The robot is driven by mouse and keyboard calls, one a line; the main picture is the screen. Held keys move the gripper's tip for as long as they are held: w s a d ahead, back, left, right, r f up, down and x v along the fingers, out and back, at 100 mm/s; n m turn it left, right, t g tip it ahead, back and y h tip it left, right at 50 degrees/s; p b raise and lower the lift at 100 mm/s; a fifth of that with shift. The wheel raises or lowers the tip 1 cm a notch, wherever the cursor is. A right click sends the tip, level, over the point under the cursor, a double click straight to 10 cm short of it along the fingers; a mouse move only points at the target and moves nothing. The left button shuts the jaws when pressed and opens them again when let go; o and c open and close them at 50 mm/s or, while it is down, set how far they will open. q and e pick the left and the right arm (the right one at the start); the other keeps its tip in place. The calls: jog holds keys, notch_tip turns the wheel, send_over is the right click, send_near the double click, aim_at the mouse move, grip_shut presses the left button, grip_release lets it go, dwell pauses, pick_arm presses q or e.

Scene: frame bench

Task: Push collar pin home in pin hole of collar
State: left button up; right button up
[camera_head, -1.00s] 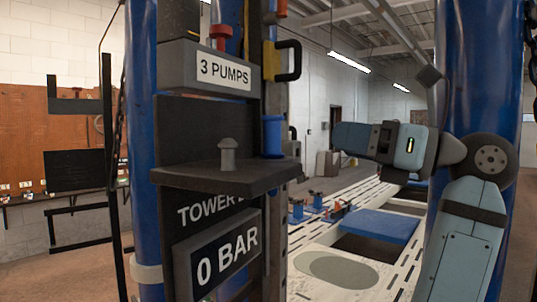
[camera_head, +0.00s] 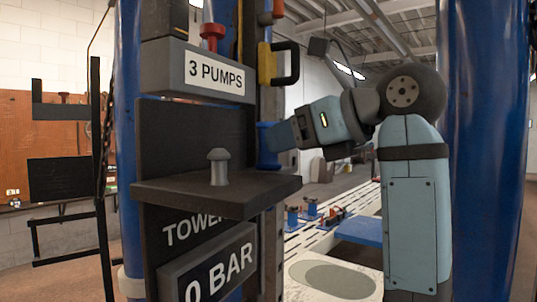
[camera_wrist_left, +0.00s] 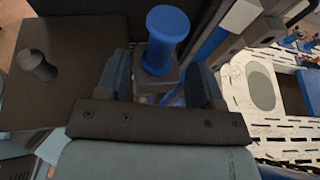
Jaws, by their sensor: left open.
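A blue flanged pin (camera_head: 267,146), which I take as the collar pin, stands upright at the right side of the dark tower, behind the shelf. In the left wrist view the blue pin (camera_wrist_left: 160,50) rises from a small grey block (camera_wrist_left: 157,77), perhaps the collar. Its hole and how deep the pin sits are hidden. My left gripper (camera_head: 287,136) is at the pin from the right. In the wrist view its open jaws (camera_wrist_left: 160,82) lie either side of the block, with visible gaps. My right gripper is not in view.
A dark shelf (camera_head: 265,188) with a grey mushroom-headed peg (camera_head: 219,168) juts out left of the pin. A yellow bracket with a black handle (camera_head: 286,63) is above. Blue posts (camera_head: 481,150) flank the scene. A white slotted bench (camera_head: 300,245) lies behind.

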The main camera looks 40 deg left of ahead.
aim_at(269, 163)
pick_arm(q)
jog(key=p+x, duration=0.1)
jog(key=x, duration=0.4)
jog(key=shift+a+r, duration=0.1)
jog(key=shift+c, duration=0.6)
grip_shut()
